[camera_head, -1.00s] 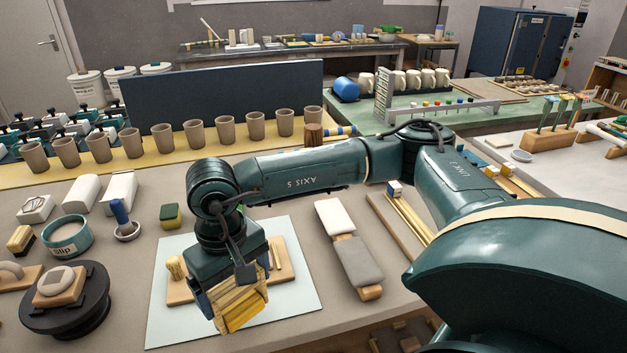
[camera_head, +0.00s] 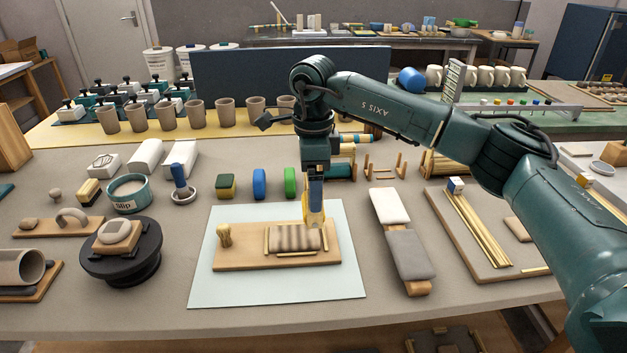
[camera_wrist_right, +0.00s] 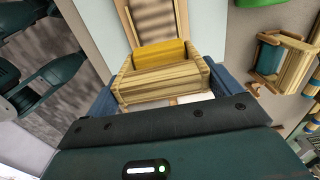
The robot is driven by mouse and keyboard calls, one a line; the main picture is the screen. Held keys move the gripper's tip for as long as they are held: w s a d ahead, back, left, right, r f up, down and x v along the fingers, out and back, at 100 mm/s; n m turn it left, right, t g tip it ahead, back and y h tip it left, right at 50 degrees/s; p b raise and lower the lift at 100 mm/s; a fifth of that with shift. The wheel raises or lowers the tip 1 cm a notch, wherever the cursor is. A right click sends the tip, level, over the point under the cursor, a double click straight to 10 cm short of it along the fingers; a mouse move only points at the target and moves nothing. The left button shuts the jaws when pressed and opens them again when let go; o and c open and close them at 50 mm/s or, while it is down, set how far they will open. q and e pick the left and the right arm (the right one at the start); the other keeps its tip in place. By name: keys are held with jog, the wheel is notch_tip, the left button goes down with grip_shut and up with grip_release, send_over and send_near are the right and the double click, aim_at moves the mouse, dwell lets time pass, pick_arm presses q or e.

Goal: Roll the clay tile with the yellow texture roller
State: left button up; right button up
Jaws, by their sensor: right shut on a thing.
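The clay tile (camera_head: 293,239) lies on a wooden board (camera_head: 230,261) on the pale mat. Its surface shows light and dark stripes across it, which also show in the right wrist view (camera_wrist_right: 152,18). My right gripper (camera_head: 315,207) is shut on the wooden frame of the yellow texture roller (camera_wrist_right: 160,54). In the head view the roller (camera_head: 314,219) is at the tile's right end, seen nearly end-on. I cannot tell whether it touches the clay. My left gripper is not in view.
A small wooden knob (camera_head: 224,236) stands at the board's left end. Blue (camera_head: 259,184) and green (camera_head: 291,182) pieces stand behind the mat (camera_head: 330,287). A padded block (camera_head: 408,254) lies to the right, and a dark turntable (camera_head: 121,267) stands to the left.

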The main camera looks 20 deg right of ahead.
notch_tip(320, 180, down, 3)
jog(key=shift+b, duration=0.8)
jog(key=w+a, duration=0.2)
jog(key=a, duration=0.5)
jog(key=shift+a+f, duration=0.2)
jog(key=shift+a, duration=0.1)
jog(key=shift+f, duration=0.3)
jog(key=shift+d, duration=0.1)
jog(key=d, duration=0.1)
jog(key=s+d, duration=0.1)
jog(key=d, duration=0.1)
jog(key=shift+d, duration=0.3)
jog(key=shift+f, duration=0.15)
jog(key=shift+f+b, duration=0.45)
jog(key=shift+f, duration=0.15)
